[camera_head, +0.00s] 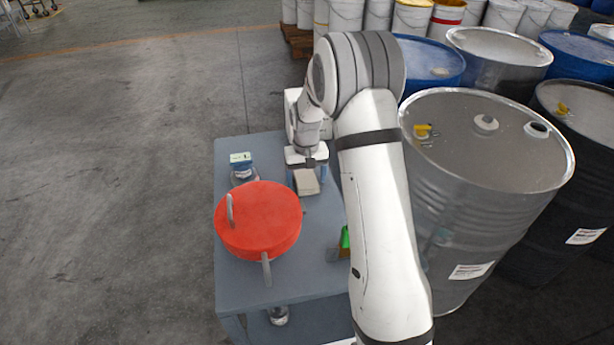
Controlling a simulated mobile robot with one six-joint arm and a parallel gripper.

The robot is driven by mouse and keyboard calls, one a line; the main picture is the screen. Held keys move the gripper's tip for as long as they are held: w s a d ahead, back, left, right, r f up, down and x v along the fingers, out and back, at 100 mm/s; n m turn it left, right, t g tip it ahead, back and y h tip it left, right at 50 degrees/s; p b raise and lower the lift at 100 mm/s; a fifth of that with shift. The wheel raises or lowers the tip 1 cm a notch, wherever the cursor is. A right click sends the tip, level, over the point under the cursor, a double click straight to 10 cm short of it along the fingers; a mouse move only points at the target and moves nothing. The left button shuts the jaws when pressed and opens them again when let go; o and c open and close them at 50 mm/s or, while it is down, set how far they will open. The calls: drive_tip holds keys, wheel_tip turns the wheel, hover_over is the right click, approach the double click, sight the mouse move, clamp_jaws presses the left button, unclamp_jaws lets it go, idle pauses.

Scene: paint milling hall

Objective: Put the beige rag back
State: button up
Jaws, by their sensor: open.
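A beige block-like thing (306,182), which looks like the folded beige rag, is on the grey-blue table (225,280) near its far right part. My gripper (307,172) points down right over it and is open. The gripper hides the far end of the beige thing. Narrow blue parts show on both sides of it; I cannot tell whether they are fingertips or part of a holder. I cannot tell whether the fingers touch the rag.
A red round lid (262,212) with grey handles is left and nearer. Behind it stands a small blue-green-topped item (241,160). A green item (345,238) is partly hidden by my arm. Steel drums (480,160) stand close on the right. Open floor (100,180) is left.

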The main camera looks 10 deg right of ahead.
sight(306, 180)
drive_tip(key=shift+r, duration=0.1)
wheel_tip(306, 180, up, 12)
drive_tip(key=s+r+t, duration=0.1)
drive_tip(key=s+r, duration=0.3)
drive_tip(key=s, duration=0.3)
drive_tip(key=s+r, duration=0.4)
drive_tip(key=s, duration=0.3)
drive_tip(key=s+f+t, duration=0.1)
drive_tip(key=s, duration=1.5)
drive_tip(key=shift+s+d+f+t, duration=0.2)
drive_tip(key=shift+s+t, duration=0.1)
